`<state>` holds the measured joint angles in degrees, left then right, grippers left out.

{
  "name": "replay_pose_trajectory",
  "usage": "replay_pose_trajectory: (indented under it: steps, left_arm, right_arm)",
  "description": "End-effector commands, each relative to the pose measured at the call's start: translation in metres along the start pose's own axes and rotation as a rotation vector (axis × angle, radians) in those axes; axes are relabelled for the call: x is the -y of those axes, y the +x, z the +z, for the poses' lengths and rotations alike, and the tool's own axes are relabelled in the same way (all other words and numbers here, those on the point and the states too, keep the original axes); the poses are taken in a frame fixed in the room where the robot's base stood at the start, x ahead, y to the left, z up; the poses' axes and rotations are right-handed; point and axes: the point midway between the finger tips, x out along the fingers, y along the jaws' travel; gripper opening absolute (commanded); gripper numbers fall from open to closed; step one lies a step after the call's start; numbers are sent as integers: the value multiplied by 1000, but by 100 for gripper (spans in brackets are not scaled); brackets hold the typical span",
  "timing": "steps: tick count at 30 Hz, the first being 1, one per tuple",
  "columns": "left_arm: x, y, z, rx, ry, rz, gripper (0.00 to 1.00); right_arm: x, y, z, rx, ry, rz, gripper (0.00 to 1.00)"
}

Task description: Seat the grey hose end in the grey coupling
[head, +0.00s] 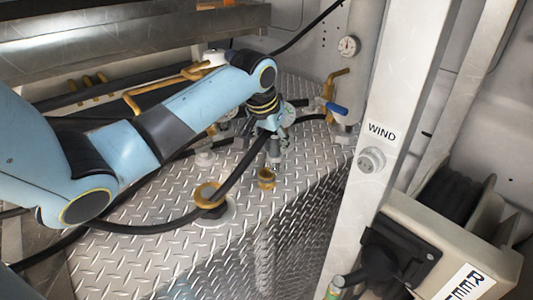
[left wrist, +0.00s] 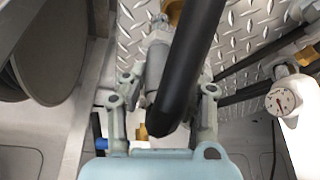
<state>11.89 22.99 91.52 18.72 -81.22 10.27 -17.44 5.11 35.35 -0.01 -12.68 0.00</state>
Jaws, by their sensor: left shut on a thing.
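My left gripper (head: 274,150) points down above the diamond-plate deck, with a black hose crossing it. In the left wrist view its two fingers (left wrist: 162,105) are closed around the grey hose end (left wrist: 155,68), whose tip points away from the palm. The black hose covers part of the hose end. A short grey fitting (head: 205,158), which looks like the grey coupling, stands on the deck left of the gripper; the hose end is apart from it. My right gripper is not in view.
A brass fitting (head: 266,180) stands just below the gripper. A larger brass-topped fitting (head: 208,196) is nearer the front. A pale post (head: 372,130) and reel box (head: 455,235) bound the right.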

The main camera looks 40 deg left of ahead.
Motion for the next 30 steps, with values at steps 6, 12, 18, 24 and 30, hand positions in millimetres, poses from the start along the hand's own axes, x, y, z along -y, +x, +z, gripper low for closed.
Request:
replay_pose_trajectory:
  steps: [6,12,18,24,30]
  left_arm:
    - [25,14,4,-3,-1,0,0]
    - [26,38,16,1,-4,3,0]
    - [26,52,20,-3,-1,1,0]
    - [26,52,20,-3,-1,1,0]
    - [26,54,22,-1,-2,1,39]
  right_arm:
    - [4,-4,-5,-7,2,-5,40]
    - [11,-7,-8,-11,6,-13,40]
    - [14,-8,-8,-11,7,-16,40]
    - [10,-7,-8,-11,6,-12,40]
    - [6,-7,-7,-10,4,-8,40]
